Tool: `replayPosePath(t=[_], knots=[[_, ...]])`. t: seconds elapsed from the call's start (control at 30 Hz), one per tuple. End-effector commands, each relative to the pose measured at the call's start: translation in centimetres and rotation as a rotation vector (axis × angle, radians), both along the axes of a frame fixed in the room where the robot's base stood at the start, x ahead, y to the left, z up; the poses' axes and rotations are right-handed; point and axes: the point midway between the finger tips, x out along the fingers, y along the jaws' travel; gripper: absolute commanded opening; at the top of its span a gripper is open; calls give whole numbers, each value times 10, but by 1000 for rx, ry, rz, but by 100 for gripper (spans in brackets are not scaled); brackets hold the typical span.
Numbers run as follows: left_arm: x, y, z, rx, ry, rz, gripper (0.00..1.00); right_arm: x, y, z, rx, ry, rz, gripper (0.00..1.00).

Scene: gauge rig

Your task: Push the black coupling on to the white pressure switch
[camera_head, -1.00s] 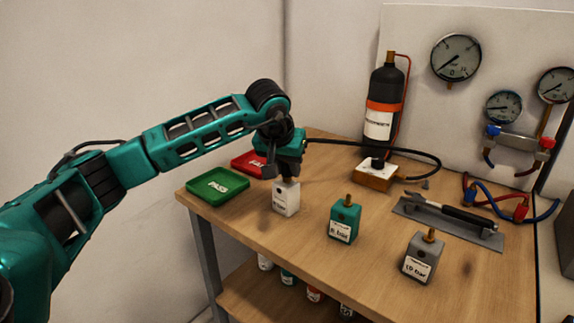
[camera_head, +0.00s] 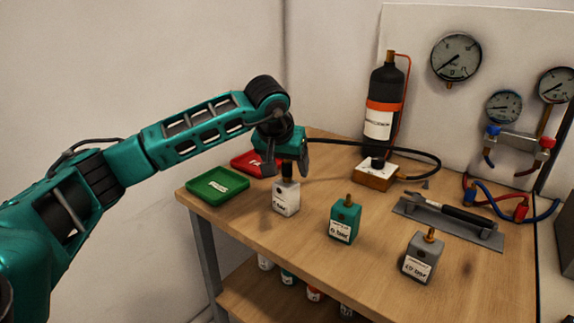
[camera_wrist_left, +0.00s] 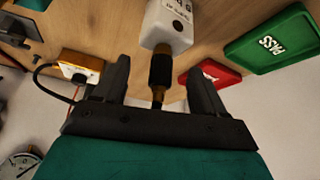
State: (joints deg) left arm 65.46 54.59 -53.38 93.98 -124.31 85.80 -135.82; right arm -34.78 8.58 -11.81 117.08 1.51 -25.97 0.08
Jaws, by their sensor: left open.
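The white pressure switch (camera_head: 285,201) stands upright at the table's left front, between the green tray and the teal switch. The black coupling (camera_head: 287,172) sits upright on top of the switch, in line with it. The wrist view shows the coupling (camera_wrist_left: 161,71) against the white switch (camera_wrist_left: 167,27), with a brass end toward my gripper. My left gripper (camera_head: 287,163) is open, its fingers apart on either side of the coupling, with gaps visible in the wrist view (camera_wrist_left: 160,76). Whether the coupling is fully seated cannot be told. My right gripper is out of view.
A green PASS tray (camera_head: 217,186) and red tray (camera_head: 246,162) lie to the left. A teal switch (camera_head: 345,220) and grey switch (camera_head: 422,258) stand to the right. A black hose (camera_head: 420,153) arches from behind my gripper to an orange-sided block (camera_head: 376,178) by the cylinder (camera_head: 386,88).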

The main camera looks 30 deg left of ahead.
Motion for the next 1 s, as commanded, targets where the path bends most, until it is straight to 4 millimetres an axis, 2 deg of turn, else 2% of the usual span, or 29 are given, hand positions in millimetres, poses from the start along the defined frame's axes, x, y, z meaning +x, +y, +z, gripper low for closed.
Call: replayPosePath(t=[0.3,0.5,0.7,1.0], knots=[[-33,-7,64,0,-7,0,71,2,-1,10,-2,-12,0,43],[-50,-12,94,0,-5,0,71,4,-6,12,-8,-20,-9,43],[-57,-13,106,0,-3,1,71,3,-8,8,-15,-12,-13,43],[-58,-14,107,0,-2,1,71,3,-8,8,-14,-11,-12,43]])
